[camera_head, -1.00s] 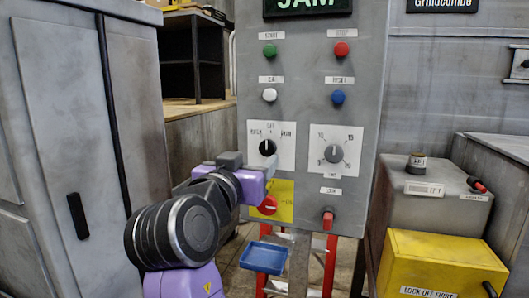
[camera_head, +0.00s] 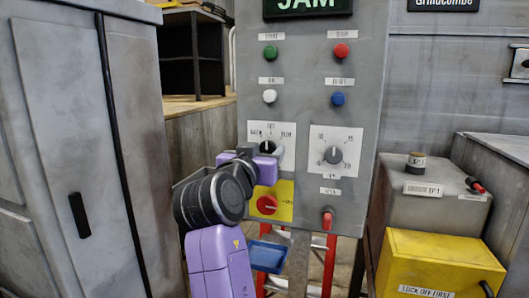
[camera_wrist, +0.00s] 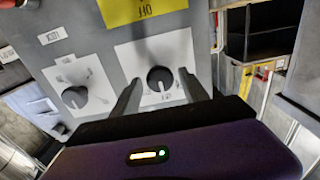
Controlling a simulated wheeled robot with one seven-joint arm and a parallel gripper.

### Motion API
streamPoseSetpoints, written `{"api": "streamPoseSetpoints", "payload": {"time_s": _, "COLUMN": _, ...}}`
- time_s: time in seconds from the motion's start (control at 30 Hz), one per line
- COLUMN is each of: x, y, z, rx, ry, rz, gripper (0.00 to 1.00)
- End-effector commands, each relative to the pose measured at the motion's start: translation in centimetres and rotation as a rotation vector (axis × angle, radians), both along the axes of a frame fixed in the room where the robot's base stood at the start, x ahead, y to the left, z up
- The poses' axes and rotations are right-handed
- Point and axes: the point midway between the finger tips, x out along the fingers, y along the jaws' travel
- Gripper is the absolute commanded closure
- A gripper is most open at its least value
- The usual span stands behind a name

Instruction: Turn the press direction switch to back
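A black rotary switch (camera_head: 267,147) sits on a white plate (camera_head: 285,135) at the left of the grey control panel. Its white mark points up toward the top label; the plate's small labels are hard to read. My gripper (camera_head: 270,156) is at the switch from below and partly covers the plate. In the wrist view, the switch (camera_wrist: 160,78) shows upside down between the two fingers of my gripper (camera_wrist: 159,80). The fingers are apart, one on each side of the knob, with visible gaps. I cannot tell how deep they reach.
A second black knob (camera_head: 333,154) is to the right. A red knob on yellow (camera_head: 267,205) is just below my gripper. Green (camera_head: 270,53), red (camera_head: 340,50), white (camera_head: 270,96) and blue (camera_head: 337,98) buttons are above. A grey cabinet (camera_head: 75,140) stands left.

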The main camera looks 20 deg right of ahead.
Motion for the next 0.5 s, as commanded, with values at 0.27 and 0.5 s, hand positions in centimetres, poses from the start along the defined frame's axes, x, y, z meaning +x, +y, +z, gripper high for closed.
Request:
{"api": "streamPoseSetpoints", "payload": {"time_s": 0.27, "x": -0.02, "y": 0.02, "z": 0.01, "rx": 0.0, "ry": 0.0, "rz": 0.0, "gripper": 1.0}}
{"api": "streamPoseSetpoints", "payload": {"time_s": 0.5, "x": -0.02, "y": 0.02, "z": 0.11, "rx": -0.02, "ry": 0.015, "rz": 0.0, "gripper": 1.0}}
